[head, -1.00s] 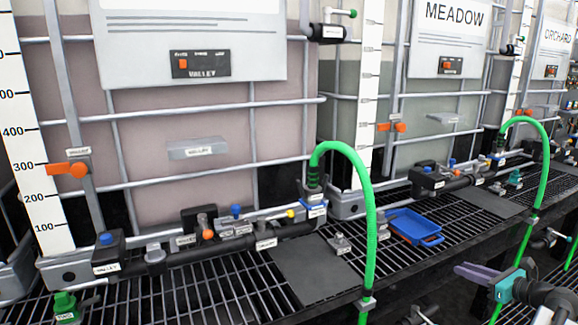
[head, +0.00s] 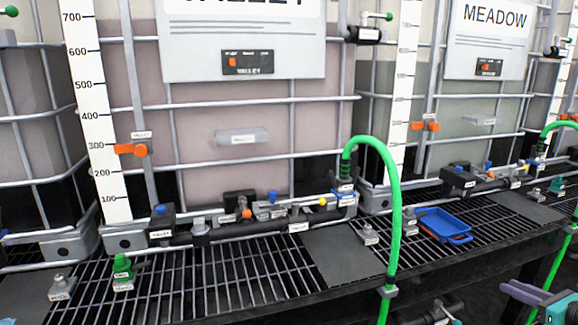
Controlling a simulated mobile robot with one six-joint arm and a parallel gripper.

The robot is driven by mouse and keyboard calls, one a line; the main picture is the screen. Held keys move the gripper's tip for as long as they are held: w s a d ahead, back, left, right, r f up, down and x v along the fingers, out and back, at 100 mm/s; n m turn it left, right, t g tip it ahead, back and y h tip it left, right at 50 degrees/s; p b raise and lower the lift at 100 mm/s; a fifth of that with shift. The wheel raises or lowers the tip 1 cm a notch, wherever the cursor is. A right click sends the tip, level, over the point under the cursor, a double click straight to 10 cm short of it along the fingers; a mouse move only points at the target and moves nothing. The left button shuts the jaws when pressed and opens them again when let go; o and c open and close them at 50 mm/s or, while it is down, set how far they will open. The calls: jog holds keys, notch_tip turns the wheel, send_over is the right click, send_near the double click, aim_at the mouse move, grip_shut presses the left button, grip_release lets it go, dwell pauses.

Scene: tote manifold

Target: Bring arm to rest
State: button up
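Part of my gripper (head: 522,294) shows in the lower right corner of the head view, with a purple finger and a teal body. The right and bottom edges of the picture cut it off. I cannot tell whether its fingers are apart, and I see nothing held in the visible part. It appears in front of the grated shelf, to the right of the green hose (head: 393,220).
The grated shelf (head: 215,290) carries the VALLEY tote's black pipe manifold (head: 245,230). A blue tray (head: 446,222), a dark flat plate (head: 343,254) and a green fitting (head: 122,267) lie on it. Orange-handled valves (head: 131,149) and a MEADOW tote sign (head: 492,45) stand behind.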

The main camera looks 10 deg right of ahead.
jog(key=w+a+f+n+g+y+p, duration=0.1)
jog(key=w+a+f+n+g, duration=0.15)
jog(key=a+f, duration=0.5)
jog(key=w+a+f+n+g+y, duration=0.2)
jog(key=w+a+f+n, duration=0.15)
jog(key=a+f, duration=0.45)
jog(key=w+a+f+n+g+y+p, duration=0.15)
jog(key=a+f+n, duration=0.35)
jog(key=a, duration=0.5)
jog(key=s+a+f+n+g, duration=0.2)
jog(key=a+f+n+g, duration=0.2)
jog(key=a+f, duration=0.6)
jog(key=s+a+f+n+g+h+p, duration=0.1)
jog(key=s+a+f+n+g, duration=0.3)
jog(key=a, duration=0.4)
jog(key=s+a+f+n+g+h+p, duration=0.1)
jog(key=s+a+f+n+g, duration=0.1)
jog(key=s+a+f+n, duration=0.45)
jog(key=s+a+f+n+g+h+p, duration=0.1)
jog(key=s+a+n+g+h, duration=0.1)
jog(key=s, duration=0.5)
jog(key=s+a+f+n+g+h+p, duration=0.1)
jog(key=s+a+f+n+h, duration=0.1)
jog(key=s+a+n, duration=0.2)
jog(key=shift+s+f+n+g, duration=0.15)
jog(key=shift+s+n+g, duration=0.25)
jog(key=shift+s+n, duration=1.35)
jog(key=shift+s+a+h, duration=0.1)
jog(key=shift+s+h, duration=0.1)
jog(key=shift+h, duration=0.05)
